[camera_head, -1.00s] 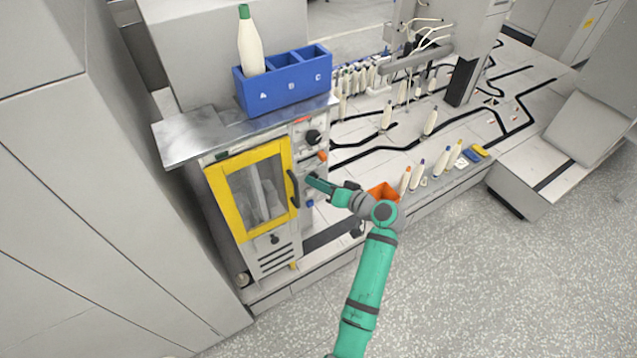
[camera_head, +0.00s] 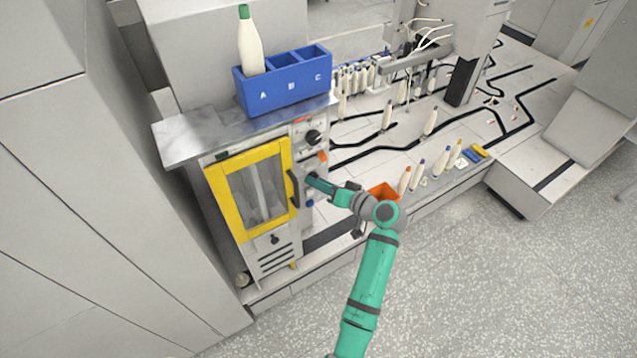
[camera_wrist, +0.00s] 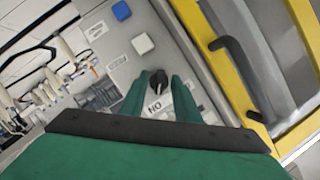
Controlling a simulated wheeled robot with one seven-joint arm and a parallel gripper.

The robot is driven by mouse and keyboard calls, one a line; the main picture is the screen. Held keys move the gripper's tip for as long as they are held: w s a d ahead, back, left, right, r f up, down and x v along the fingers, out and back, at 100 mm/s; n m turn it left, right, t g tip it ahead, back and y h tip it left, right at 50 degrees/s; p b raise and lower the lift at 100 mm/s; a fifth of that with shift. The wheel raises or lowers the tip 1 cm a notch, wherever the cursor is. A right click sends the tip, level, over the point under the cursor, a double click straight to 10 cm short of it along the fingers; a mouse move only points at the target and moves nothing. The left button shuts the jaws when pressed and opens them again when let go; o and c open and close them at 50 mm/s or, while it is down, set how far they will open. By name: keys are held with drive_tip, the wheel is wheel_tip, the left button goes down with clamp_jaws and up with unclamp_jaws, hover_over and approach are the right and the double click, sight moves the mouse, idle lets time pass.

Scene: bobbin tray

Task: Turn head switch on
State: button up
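My gripper (camera_wrist: 159,82) is at the control panel (camera_head: 301,162) to the right of the yellow-framed door. Its two green fingers stand apart, one on each side of a small black rotary switch (camera_wrist: 159,84). I cannot tell whether the fingertips touch it. A label with dark letters (camera_wrist: 154,106) shows between the fingers, partly hidden. In the head view the gripper (camera_head: 312,180) covers this switch.
The yellow door (camera_head: 222,205) has a dark handle (camera_head: 294,188) close to my gripper. A blue button (camera_wrist: 121,11) and a white-blue button (camera_wrist: 143,44) sit near the switch. A blue rack (camera_head: 290,88) with a bottle (camera_head: 250,45) stands on top. An orange bin (camera_head: 383,190) is behind my arm.

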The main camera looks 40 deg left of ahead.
drive_tip(key=v, duration=1)
drive_tip(key=shift+d, duration=0.2)
